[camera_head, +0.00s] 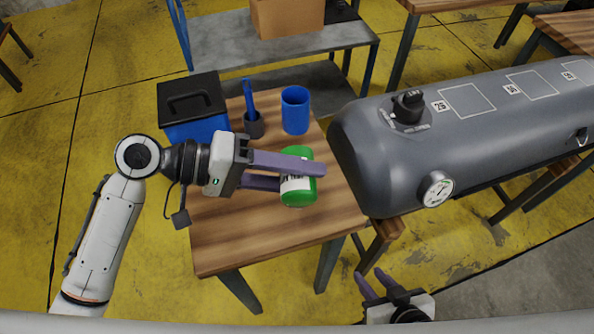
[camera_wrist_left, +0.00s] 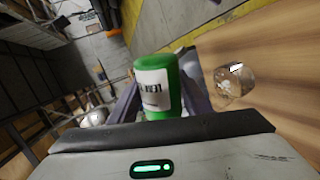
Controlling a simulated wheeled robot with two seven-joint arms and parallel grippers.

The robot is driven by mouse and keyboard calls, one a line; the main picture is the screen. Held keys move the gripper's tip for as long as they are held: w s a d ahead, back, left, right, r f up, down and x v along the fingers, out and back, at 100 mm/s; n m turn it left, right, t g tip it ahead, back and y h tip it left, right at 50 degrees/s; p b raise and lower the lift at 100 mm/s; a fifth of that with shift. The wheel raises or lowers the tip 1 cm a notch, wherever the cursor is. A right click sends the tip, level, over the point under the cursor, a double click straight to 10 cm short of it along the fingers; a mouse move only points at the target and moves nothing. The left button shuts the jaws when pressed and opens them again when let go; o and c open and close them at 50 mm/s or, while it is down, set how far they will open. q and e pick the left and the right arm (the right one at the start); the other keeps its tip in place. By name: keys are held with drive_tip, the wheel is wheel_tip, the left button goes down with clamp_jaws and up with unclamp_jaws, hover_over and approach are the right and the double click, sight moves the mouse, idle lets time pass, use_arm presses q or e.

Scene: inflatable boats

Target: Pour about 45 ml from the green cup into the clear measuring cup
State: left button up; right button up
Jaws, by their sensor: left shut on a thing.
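The green cup (camera_head: 298,198) with a white label is at the right part of the wooden table. My left gripper (camera_head: 302,176) is shut on it, one purple finger on each side. In the left wrist view the green cup (camera_wrist_left: 160,78) stands between the fingers, its label facing the camera. I cannot tell whether it is clear of the table. A clear cup (camera_wrist_left: 234,84), apparently the measuring cup, is on the table right of the fingers in that view. In the head view I cannot make it out. My right gripper (camera_head: 370,273) is low, off the table, open and empty.
On the wooden table (camera_head: 235,250) a blue cup (camera_head: 295,112), a dark holder with a blue tool (camera_head: 253,120) and a blue box with black lid (camera_head: 194,108) stand at the back. A large grey tank (camera_head: 470,125) is close on the right. The table front is clear.

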use_arm(q)
drive_tip(key=shift+f, duration=0.1)
idle(0.3)
drive_tip(key=shift+s, duration=0.15)
drive_tip(key=f+m+b, duration=0.1)
drive_tip(key=b, duration=0.2)
drive_tip(key=shift+s+f+t, duration=0.2)
drive_tip(key=shift+t, duration=0.2)
drive_tip(key=shift+r+m+t+b, duration=0.4)
drive_tip(key=shift+r+m+t, duration=0.1)
drive_tip(key=shift+r+m, duration=0.4)
drive_tip(key=shift+r, duration=0.1)
